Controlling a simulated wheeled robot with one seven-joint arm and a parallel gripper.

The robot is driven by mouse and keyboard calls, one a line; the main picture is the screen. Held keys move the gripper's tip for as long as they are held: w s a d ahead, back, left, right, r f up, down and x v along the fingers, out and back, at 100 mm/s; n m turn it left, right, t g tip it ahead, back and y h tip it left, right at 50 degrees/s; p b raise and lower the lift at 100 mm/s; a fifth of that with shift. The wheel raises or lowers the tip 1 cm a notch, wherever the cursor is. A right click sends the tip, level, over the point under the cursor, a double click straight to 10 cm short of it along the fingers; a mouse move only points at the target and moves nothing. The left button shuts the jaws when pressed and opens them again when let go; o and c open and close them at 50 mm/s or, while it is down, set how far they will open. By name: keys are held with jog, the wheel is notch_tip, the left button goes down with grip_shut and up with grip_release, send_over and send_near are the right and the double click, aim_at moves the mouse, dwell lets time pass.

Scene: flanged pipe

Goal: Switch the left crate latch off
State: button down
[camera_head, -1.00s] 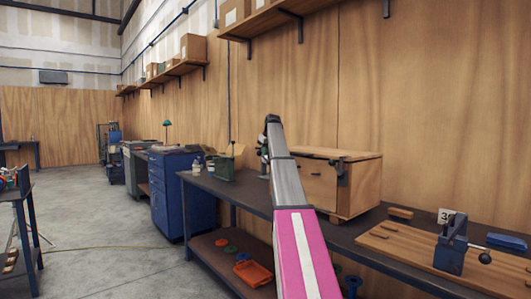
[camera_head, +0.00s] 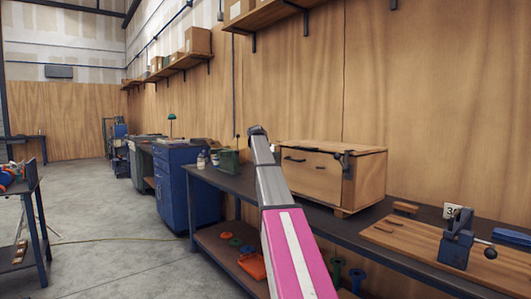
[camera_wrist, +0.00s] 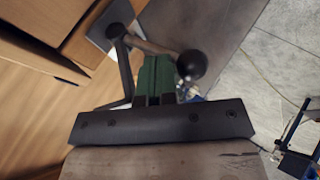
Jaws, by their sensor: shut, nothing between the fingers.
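The wooden crate (camera_head: 313,183) stands on the dark workbench, right of my arm. A dark fitting (camera_head: 293,160) shows at the upper left of its front, probably the left latch; its setting is too small to tell. Another dark latch (camera_head: 346,163) is at the front right corner. My gripper (camera_head: 257,131) is left of the crate and above bench level, apart from the crate's front in this view. In the wrist view my gripper (camera_wrist: 154,99) is shut and empty. The crate's wood (camera_wrist: 90,35) is at upper left there.
A green box (camera_head: 228,161) stands on the bench left of the crate. In the wrist view a lever with a dark ball knob (camera_wrist: 191,65) lies ahead of my gripper. A vise (camera_head: 457,243) and wooden board (camera_head: 410,240) are at right.

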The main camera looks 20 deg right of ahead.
jog(key=f+h, duration=0.1)
jog(key=f+n+t+h, duration=0.1)
jog(key=f+h, duration=0.1)
jog(key=shift+s+a+t, duration=0.1)
jog(key=shift+a+t, duration=0.1)
jog(key=shift+t, duration=0.1)
jog(key=shift+w+d+f+n+t+h, duration=0.15)
jog(key=shift+d+f+t+h, duration=0.1)
jog(key=shift+f+h, duration=0.25)
jog(key=shift+w+d+f+n+t+h, duration=0.15)
jog(key=shift+f+t+h, duration=0.1)
jog(key=shift+f+h, duration=0.2)
jog(key=shift+s+f, duration=0.1)
jog(key=shift+f, duration=0.1)
jog(key=r+v, duration=0.1)
jog(key=v, duration=1.2)
jog(key=shift+a, duration=0.25)
